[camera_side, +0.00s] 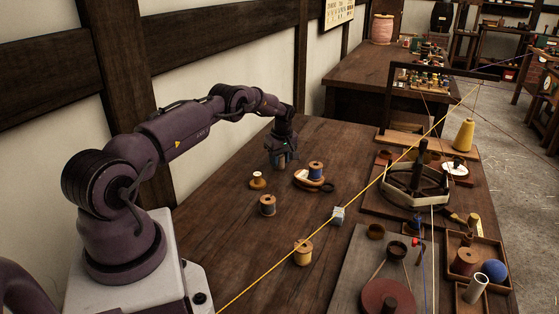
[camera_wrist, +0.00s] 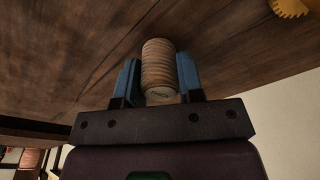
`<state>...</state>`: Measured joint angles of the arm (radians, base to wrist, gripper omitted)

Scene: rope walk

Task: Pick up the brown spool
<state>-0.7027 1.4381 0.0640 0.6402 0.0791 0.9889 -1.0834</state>
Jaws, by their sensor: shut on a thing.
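The brown spool (camera_wrist: 159,66), with a ribbed tan-brown side and a pale end, sits between the blue fingers of my gripper (camera_wrist: 160,85) in the wrist view. The fingers are shut on it, one on each side. In the side view my gripper (camera_side: 284,160) points down over the far left part of the table, and the spool is mostly hidden by the fingers there. I cannot tell whether the spool touches the table.
A taut yellow cord (camera_side: 385,170) crosses the table. A wooden tray (camera_side: 497,250) is at right.

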